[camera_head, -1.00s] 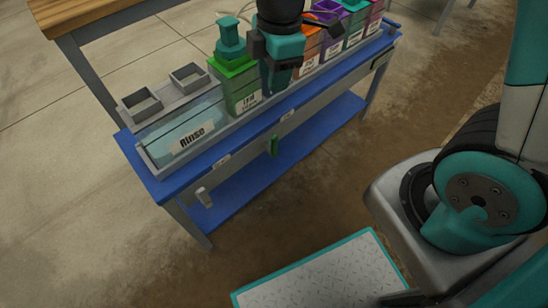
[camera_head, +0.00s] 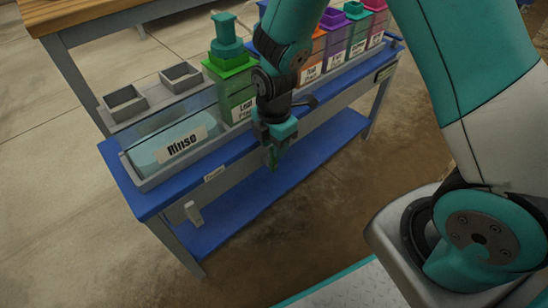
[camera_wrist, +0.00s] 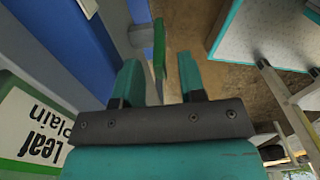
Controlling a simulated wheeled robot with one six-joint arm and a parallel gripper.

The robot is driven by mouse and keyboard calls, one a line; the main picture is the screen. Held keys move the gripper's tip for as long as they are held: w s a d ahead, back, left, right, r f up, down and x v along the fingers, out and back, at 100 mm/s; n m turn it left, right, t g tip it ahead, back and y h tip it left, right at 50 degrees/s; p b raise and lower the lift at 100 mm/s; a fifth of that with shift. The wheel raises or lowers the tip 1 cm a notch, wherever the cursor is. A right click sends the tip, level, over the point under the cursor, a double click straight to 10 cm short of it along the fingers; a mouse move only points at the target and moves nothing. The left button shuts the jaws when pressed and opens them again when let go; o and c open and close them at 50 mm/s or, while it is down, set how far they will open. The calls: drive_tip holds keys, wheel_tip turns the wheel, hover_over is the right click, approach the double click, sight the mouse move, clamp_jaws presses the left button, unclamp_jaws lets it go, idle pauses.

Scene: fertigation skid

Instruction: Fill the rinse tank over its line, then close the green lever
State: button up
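The rinse tank (camera_head: 150,152) is a clear box with a white "Rinse" label at the left end of the blue bench. Pale teal water shows in it; I cannot make out its line. The green lever (camera_wrist: 159,48) is on the bench front, mostly hidden by my gripper in the head view. My gripper (camera_head: 270,158) is at the lever, below the bench's front edge. A gap shows on the right side.
A green-lidded "Leaf Plain" tank (camera_head: 232,88) stands right of the rinse tank, with orange, purple, green and pink-lidded tanks beyond. A white fitting (camera_head: 193,213) hangs on the bench front. A blue lower shelf (camera_head: 240,205) lies below. The floor in front is clear.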

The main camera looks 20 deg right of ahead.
sight(274, 170)
drive_tip(key=shift+f+b, duration=0.4)
drive_tip(key=shift+f, duration=1.3)
clamp_jaws()
